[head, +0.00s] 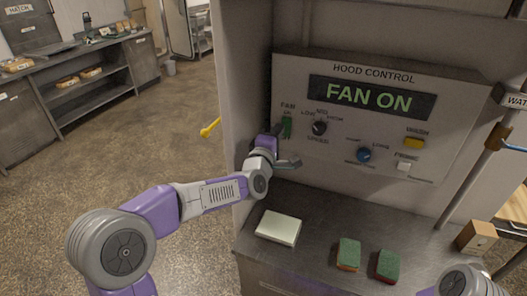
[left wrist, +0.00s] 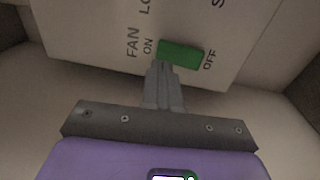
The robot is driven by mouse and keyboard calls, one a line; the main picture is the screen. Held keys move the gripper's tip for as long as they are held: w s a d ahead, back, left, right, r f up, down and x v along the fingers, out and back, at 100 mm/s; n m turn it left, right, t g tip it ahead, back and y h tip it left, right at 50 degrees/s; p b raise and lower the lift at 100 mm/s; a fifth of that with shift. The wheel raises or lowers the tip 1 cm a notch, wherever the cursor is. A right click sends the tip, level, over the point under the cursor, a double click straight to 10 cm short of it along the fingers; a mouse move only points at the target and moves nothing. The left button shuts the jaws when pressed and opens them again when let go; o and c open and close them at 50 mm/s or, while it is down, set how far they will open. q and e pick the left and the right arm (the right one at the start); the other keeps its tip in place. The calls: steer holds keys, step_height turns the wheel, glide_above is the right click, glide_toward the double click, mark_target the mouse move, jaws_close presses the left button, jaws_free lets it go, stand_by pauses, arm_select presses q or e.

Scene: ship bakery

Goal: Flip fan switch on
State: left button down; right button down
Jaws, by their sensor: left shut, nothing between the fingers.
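The hood control panel (head: 375,125) faces me, and its display (head: 370,97) reads "FAN ON" in green letters. The green fan switch (head: 286,127) is at the panel's left side, under the "FAN" label. In the left wrist view the green switch (left wrist: 181,54) sits between the "ON" and "OFF" labels. My left gripper (left wrist: 161,66) is shut and empty, with its tips at the ON end of the switch. I cannot tell whether they touch it. In the head view the left gripper (head: 279,135) is just below the switch. My right gripper is out of view.
A dark knob (head: 320,128), a blue knob (head: 364,155), a yellow button (head: 414,143) and a white button (head: 403,166) share the panel. Below, a pale block (head: 278,228) and two green-topped sponges (head: 349,254) (head: 387,266) lie on the metal counter (head: 315,230). A pipe stands at right.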

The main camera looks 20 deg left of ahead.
arm_select(q)
steer(key=s+a+r, duration=0.1)
steer(key=s, duration=0.9)
steer(key=shift+s+r, duration=0.25)
steer(key=shift+s, duration=0.05)
